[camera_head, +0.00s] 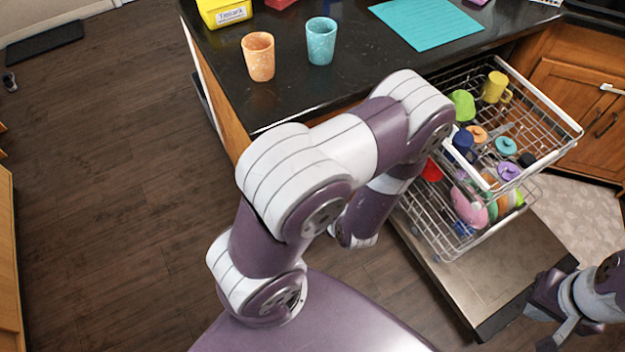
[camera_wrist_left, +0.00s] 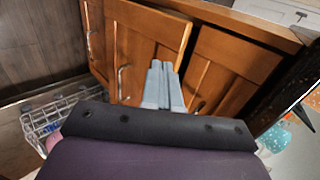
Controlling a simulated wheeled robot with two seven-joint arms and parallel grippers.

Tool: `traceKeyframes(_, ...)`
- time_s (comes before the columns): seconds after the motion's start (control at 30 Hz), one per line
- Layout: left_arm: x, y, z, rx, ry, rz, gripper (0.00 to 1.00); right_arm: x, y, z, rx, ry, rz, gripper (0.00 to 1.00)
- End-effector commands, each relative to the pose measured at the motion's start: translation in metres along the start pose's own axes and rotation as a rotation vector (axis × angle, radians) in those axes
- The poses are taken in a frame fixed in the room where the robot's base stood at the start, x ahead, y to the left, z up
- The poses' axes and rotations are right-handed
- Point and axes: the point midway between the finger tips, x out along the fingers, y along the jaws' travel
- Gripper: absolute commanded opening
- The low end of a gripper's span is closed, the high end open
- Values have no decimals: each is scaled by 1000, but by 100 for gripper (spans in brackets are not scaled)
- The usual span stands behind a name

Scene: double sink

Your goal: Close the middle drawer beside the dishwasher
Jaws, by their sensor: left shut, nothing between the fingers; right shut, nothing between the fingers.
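In the left wrist view, several wooden fronts with metal handles stand side by side in a turned picture. The middle drawer front (camera_wrist_left: 145,45) appears to stand out from its neighbours, with a handle on its face. My left gripper (camera_wrist_left: 162,68) is shut and empty, its grey fingers overlapping this front; I cannot tell whether they touch. In the head view my left arm hides the left gripper and the drawer. My right gripper (camera_head: 563,332) is shut and empty at the lower right corner, beside the lowered dishwasher door (camera_head: 485,285).
The dishwasher racks (camera_head: 520,125) are pulled out and hold several colourful dishes. An orange cup (camera_head: 258,57) and a teal cup (camera_head: 321,41) stand on the black counter (camera_head: 375,65).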

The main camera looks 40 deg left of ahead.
Motion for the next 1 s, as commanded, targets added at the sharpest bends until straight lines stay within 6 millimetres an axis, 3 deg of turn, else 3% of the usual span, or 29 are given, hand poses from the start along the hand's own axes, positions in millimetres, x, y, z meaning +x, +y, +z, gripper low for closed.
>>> traceKeyframes(0.4,88,-4,1,-10,-3,2,0,18,0,1,-1,2,1,0)
traceKeyframes(0.63,107,-23,0,-6,1,3,0,17,0,1,-1,2,1,0)
traceKeyframes(1.0,111,-26,0,-4,2,4,0,17,0,1,-1,2,1,0)
